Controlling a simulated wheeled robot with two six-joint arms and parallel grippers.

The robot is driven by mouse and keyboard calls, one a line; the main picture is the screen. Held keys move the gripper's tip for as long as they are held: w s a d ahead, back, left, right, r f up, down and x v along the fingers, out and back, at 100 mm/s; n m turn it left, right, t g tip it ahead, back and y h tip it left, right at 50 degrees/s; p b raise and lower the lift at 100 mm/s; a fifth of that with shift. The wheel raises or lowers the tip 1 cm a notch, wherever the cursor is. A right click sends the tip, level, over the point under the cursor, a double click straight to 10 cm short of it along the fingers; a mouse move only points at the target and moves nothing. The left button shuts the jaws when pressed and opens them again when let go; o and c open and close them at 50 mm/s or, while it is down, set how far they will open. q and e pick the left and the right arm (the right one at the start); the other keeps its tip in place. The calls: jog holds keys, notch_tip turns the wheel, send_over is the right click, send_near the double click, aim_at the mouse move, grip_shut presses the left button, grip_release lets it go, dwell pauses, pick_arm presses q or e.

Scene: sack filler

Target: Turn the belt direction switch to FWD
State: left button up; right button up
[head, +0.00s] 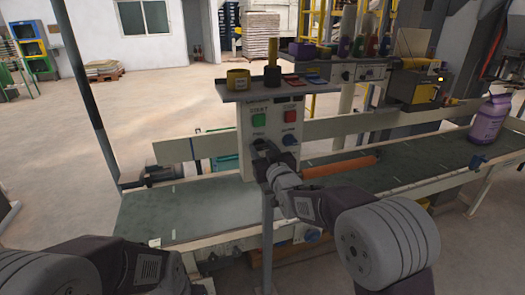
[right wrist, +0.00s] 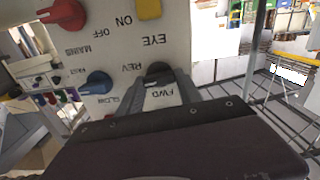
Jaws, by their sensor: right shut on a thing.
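The belt direction switch is a dark knob (right wrist: 158,70) on the pale control panel (right wrist: 205,65), between the labels REV and FWD, which appear upside down in the right wrist view. My right gripper (right wrist: 161,86) is shut on this knob, with a grey finger on each side of it. The fingers hide much of the knob, so I cannot tell which label it points to. In the head view my right gripper (head: 262,158) is at the lower part of the panel (head: 247,125), and the switch is hidden behind it. My left gripper is out of view.
Beside the switch is a blue speed knob (right wrist: 97,83); it also shows in the head view (head: 289,140). A red mains knob (right wrist: 63,14) and a yellow part (right wrist: 149,8) are close by.

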jog(key=n+b, duration=0.2)
jog(key=n, duration=0.2)
jog(key=shift+a+f, duration=0.1)
jog(key=shift+f, duration=0.05)
jog(key=n+b, duration=0.2)
jog(key=n, duration=0.2)
jog(key=shift+n, duration=0.3)
jog(key=n+b, duration=0.1)
jog(key=n, duration=0.3)
jog(key=shift+a+f+n, duration=0.1)
jog(key=shift+n, duration=0.2)
jog(key=shift+s+n+b, duration=0.1)
jog(key=shift+n+b, duration=0.4)
jog(key=shift+n, duration=1.3)
jog(key=o, duration=1.4)
jog(key=v, duration=0.9)
